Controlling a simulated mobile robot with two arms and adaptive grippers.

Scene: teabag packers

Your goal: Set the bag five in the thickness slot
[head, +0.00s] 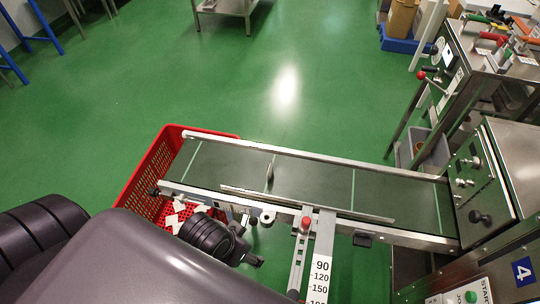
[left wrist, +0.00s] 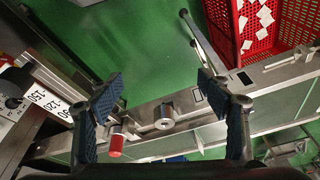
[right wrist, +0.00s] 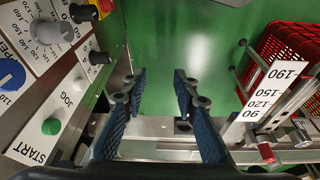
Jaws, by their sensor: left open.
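Several small white bags (head: 178,214) lie in the red crate (head: 152,172); they also show in the left wrist view (left wrist: 265,17). I cannot tell which is bag five. No part is clearly recognisable as the thickness slot. A scale plate (head: 320,277) marked 90, 120 and 150 stands by the conveyor's near rail, beside a red knob (head: 305,223). My left gripper (left wrist: 160,90) is open and empty, above the near rail by the red knob (left wrist: 117,141). My right gripper (right wrist: 161,82) is open and empty, between the START panel (right wrist: 45,130) and the scale plate (right wrist: 265,98).
A conveyor with a dark green belt (head: 315,178) runs from the crate to a steel machine (head: 505,165). A thin disc (head: 270,172) stands over the belt. Another steel machine (head: 495,45) stands at the back right.

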